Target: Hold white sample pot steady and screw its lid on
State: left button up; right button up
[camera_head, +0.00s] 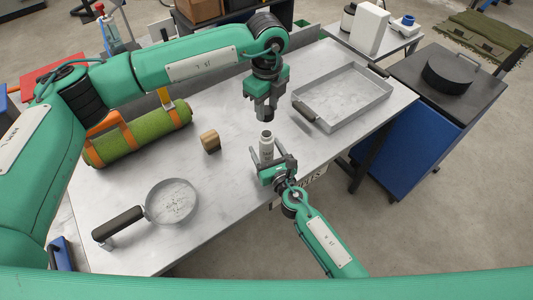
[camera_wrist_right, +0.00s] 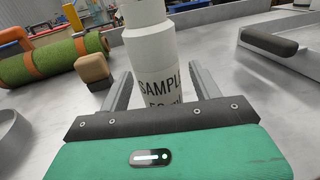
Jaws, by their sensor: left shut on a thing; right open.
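The white sample pot (camera_head: 266,151) stands upright on the table, with a narrower neck at its top. In the right wrist view the pot (camera_wrist_right: 158,62) shows black lettering that starts "SAMPL". My right gripper (camera_head: 277,163) is open, with one finger on each side of the pot's lower body; gaps show beside it. My left gripper (camera_head: 265,112) points down above the pot, shut on a small dark thing that looks like the lid. The fingers hide most of it. It is apart from the pot's neck.
A wooden block (camera_head: 210,141), a strapped turf roll (camera_head: 138,135) and a round pan (camera_head: 171,201) with a black handle lie left of the pot. A shallow metal tray (camera_head: 342,97) lies to the right. The tabletop between block and pan is clear.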

grip_shut()
pick_arm(q)
send_over(267, 137)
jog(key=shift+f, duration=2.5)
jog(key=shift+f, duration=0.85)
jog(key=shift+f, duration=0.6)
